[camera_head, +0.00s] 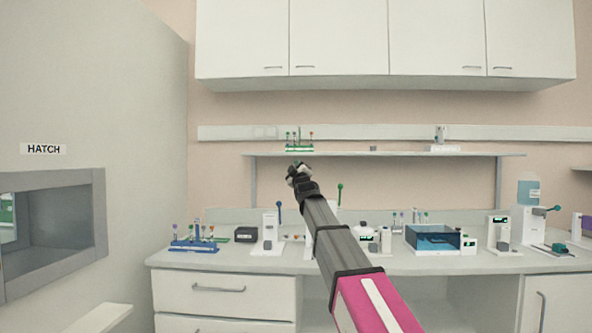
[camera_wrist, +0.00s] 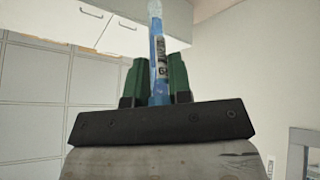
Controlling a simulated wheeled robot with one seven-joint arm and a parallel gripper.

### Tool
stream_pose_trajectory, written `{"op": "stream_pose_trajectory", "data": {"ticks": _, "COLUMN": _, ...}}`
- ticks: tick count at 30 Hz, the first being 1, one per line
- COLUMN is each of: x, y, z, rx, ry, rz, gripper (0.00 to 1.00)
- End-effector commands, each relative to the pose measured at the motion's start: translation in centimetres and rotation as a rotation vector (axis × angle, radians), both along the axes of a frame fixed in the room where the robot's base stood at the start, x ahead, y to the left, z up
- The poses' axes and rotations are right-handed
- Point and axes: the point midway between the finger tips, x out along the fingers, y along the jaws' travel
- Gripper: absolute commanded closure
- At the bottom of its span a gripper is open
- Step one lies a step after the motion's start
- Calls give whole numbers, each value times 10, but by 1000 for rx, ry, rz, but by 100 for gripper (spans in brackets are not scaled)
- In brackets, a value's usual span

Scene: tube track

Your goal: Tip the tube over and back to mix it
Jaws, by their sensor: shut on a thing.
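My gripper (camera_head: 295,174) is raised in front of the shelf, at the end of my outstretched arm. In the wrist view its two green fingers (camera_wrist: 157,80) are shut on a tube (camera_wrist: 157,48) with a blue body, a pale label with dark print, and a light upper end at the picture's top edge. The tube stands nearly in line with the fingers in that view. Its lower end is hidden by the gripper. In the head view the tube is too small and dark to make out.
A wall shelf (camera_head: 400,155) holds a green rack (camera_head: 299,146) behind my gripper. The bench (camera_head: 310,264) below carries a blue rack (camera_head: 195,246), a blue water bath (camera_head: 433,240) and several devices. A hatch (camera_head: 60,230) is in the left wall. Cupboards (camera_head: 340,40) hang above.

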Motion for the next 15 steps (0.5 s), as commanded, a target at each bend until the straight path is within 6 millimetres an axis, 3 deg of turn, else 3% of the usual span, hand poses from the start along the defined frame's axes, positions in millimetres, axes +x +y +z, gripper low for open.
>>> {"op": "stream_pose_trajectory", "data": {"ticks": 15, "x": 1, "y": 0, "z": -2, "rx": -8, "ry": -253, "rz": -1, "gripper": 98}}
